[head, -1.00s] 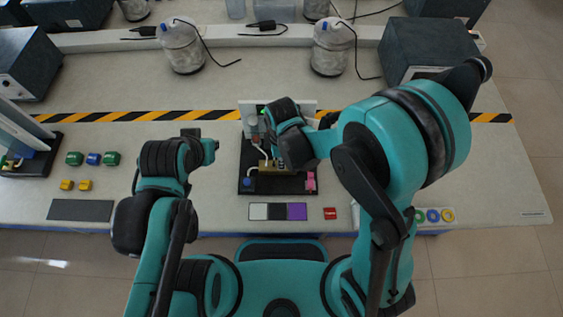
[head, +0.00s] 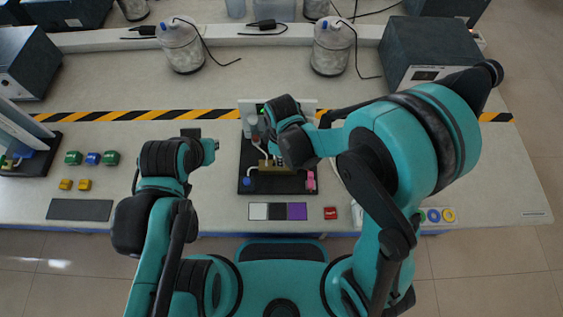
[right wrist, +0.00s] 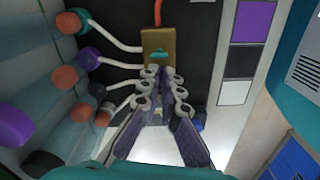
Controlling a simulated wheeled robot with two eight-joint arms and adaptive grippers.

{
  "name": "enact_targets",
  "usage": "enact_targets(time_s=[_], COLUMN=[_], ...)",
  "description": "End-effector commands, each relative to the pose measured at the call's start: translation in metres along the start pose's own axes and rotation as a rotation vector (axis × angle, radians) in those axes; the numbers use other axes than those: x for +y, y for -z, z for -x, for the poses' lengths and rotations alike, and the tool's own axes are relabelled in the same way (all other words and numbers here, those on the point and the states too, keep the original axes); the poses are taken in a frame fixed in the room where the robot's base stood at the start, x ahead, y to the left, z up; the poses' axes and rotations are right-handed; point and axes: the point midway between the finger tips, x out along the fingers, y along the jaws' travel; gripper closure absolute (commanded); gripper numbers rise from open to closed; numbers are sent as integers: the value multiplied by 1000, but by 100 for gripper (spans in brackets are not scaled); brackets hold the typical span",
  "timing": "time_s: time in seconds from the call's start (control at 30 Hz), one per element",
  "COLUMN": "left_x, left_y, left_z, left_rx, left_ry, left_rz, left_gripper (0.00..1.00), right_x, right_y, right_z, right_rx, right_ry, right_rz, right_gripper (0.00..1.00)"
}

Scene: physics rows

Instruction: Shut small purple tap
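The black rig board (head: 262,186) stands on the bench, mostly behind my right arm. In the right wrist view, a brass block (right wrist: 150,42) with a teal part on its face has white tubes leading left to round coloured ends. A small purple end (right wrist: 90,58) lies among orange and dark ones, and a larger purple round (right wrist: 15,125) is at the left edge. My right gripper (right wrist: 160,82) has a narrow gap between its fingers, near the brass block and apart from the purple ends. It covers the rig's middle in the head view (head: 285,158). My left gripper (head: 205,145) is left of the board; its fingers are unclear.
A pink part (head: 311,181) and a blue part (head: 248,182) sit at the board's front corners. A white, black and purple strip (head: 297,211) and a red block (head: 330,213) lie in front. Bottles (head: 182,48) and grey boxes (head: 428,45) stand behind.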

Motion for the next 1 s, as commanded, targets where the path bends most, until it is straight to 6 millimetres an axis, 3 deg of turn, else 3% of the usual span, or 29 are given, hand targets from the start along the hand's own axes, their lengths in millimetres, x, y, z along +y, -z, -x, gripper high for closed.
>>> enact_targets(time_s=[0.23,0.67,1.0], left_x=[0,0,0], left_y=[-5,-6,-12], left_z=[-7,-8,-16], left_rx=[0,0,0], left_ry=[0,0,0], left_rz=[0,0,0], left_gripper=[89,89,89], right_x=[0,0,0], right_y=[0,0,0], right_z=[-1,-1,-1], right_rx=[0,0,0], right_ry=[0,0,0], right_rz=[-318,-413,-902], right_gripper=[100,100,100])
